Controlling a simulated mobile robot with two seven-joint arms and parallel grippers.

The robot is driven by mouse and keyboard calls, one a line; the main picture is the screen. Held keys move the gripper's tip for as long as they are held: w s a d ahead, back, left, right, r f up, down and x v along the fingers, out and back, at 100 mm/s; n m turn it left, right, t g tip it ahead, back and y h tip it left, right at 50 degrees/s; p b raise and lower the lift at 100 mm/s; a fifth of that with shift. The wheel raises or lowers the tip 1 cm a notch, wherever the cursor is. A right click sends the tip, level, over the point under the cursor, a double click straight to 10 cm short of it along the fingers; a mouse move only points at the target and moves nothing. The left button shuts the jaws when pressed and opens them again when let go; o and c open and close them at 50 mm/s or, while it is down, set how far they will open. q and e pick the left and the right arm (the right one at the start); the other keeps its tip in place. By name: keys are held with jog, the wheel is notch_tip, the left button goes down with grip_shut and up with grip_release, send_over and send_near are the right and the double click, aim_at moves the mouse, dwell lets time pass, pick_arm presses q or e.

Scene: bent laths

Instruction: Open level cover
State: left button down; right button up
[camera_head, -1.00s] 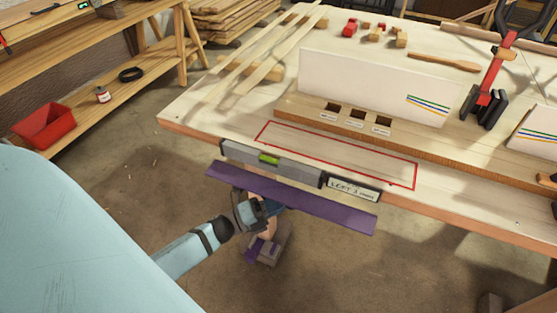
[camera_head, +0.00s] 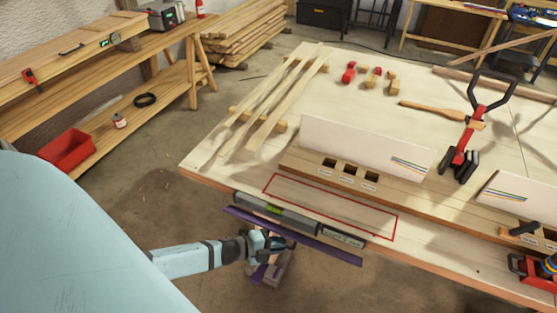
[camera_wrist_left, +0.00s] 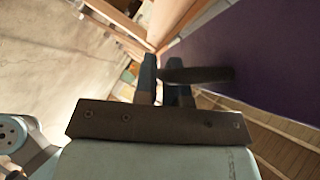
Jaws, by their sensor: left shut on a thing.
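In the left wrist view, my left gripper's blue fingers (camera_wrist_left: 163,78) are shut on a dark rounded tab (camera_wrist_left: 205,74) beside the purple cover (camera_wrist_left: 255,65). The cover's hinge is too small to make out. My right gripper is not in view.
A white board (camera_head: 365,148) stands on a slotted wooden block (camera_head: 310,165) behind the level. Thin laths (camera_head: 290,95) lie at the table's far left, and a red clamp (camera_head: 466,135) stands at right. Open floor lies to the left of the table.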

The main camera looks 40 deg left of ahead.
pick_arm(q)
jog(key=shift+r+p, duration=0.15)
jog(key=shift+p, duration=0.2)
jog(key=c, duration=1.2)
grip_release()
jog(key=shift+w, duration=0.1)
jog(key=b+v, duration=0.2)
jog(key=v, duration=1.1)
jog(key=shift+s+a+r, duration=0.2)
jog(key=shift+a, duration=0.05)
